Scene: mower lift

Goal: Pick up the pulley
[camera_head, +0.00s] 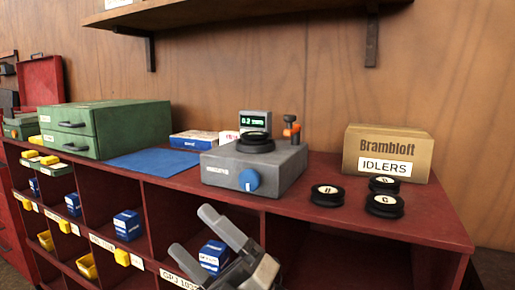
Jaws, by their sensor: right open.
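Three black pulleys with white lettered centres lie flat on the red shelf top at the right: a left one (327,195), a back one (383,185) and a front one (384,205). Another black, round, pulley-like piece (256,144) sits on top of a grey device (262,172) with a blue knob. My right gripper (192,231) is in the lower middle, in front of the shelf compartments. Its two grey fingers are apart with nothing between them. It is left of and lower in the picture than the three pulleys. My left gripper is not in view.
A cardboard box marked IDLERS (388,153) stands behind the pulleys. A small display (255,121) and an orange-topped post (291,130) rise at the device. A blue mat (153,162) and green drawer cabinet (106,129) are left. A wall shelf (225,12) hangs above.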

